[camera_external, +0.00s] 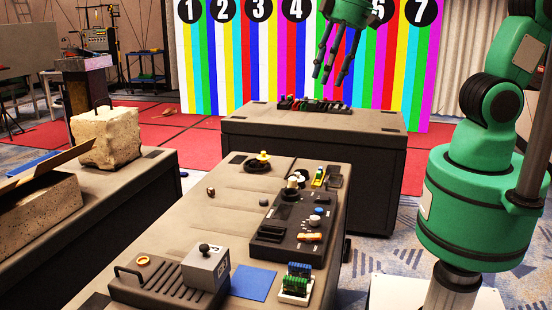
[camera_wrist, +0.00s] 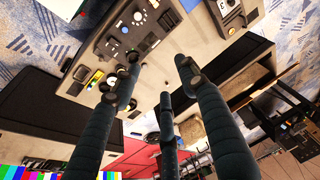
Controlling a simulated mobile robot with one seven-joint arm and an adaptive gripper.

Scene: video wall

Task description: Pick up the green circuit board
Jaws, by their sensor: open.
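The green circuit board (camera_external: 295,286) is in the external view, at the front right corner of the near table, on a small white base. A similar piece with a blue top (camera_external: 300,270) stands right behind it. My gripper (camera_external: 329,76) hangs high at the back, in front of the striped wall, far from the board. Its dark fingers are spread and hold nothing. The fingers also show in the wrist view (camera_wrist: 157,82), apart from each other. I cannot make out the green board clearly in the wrist view.
The near table carries a black control panel (camera_external: 290,230), a blue sheet (camera_external: 252,284), a grey box (camera_external: 206,268) and a ribbed dark unit (camera_external: 165,288). Another table (camera_external: 375,119) stands behind it. A stone block (camera_external: 108,140) sits on the left table. Bare tabletop lies left of the panel.

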